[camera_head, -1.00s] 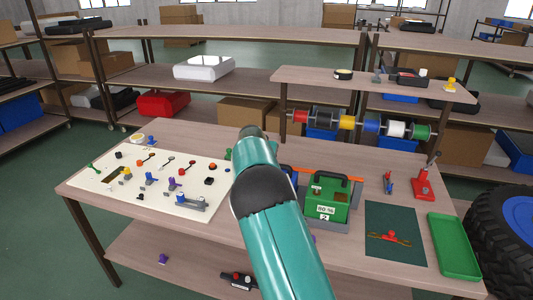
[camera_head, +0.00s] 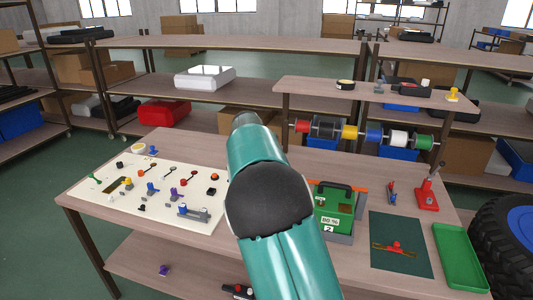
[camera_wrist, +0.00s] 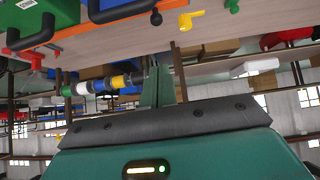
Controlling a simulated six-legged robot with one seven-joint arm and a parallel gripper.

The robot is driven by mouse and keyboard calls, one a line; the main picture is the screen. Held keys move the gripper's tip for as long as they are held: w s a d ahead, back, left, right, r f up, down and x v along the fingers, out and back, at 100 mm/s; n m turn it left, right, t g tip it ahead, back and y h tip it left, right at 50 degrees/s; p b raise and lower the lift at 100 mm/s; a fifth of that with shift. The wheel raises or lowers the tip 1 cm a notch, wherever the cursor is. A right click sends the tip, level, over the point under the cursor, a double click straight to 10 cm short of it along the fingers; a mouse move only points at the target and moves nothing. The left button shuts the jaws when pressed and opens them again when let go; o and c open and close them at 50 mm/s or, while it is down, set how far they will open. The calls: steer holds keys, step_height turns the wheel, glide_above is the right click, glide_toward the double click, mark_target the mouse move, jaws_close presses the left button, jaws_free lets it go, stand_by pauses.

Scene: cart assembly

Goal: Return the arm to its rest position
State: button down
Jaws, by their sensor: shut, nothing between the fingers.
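My teal arm (camera_head: 278,245) rises in the middle of the head view, with a dark joint partway along it. It hides part of the workbench (camera_head: 190,148) behind it. My gripper (camera_wrist: 158,72) shows in the wrist view as two green fingers close together, shut and empty. The wrist view is turned over, with the bench at its top. The fingers point towards the bench and touch nothing that I can make out. In the head view the fingers cannot be told apart.
A white board (camera_head: 110,205) with small parts lies at the left. A green box (camera_head: 333,212) stands right of my arm, near a dark mat (camera_head: 402,245) and a green tray (camera_head: 460,258). A spool rack (camera_head: 365,133) hangs under the raised shelf. A big wheel (camera_head: 510,225) stands at the right edge.

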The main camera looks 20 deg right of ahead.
steer(key=shift+s+a+r, duration=0.2)
steer(key=shift+s+r, duration=0.2)
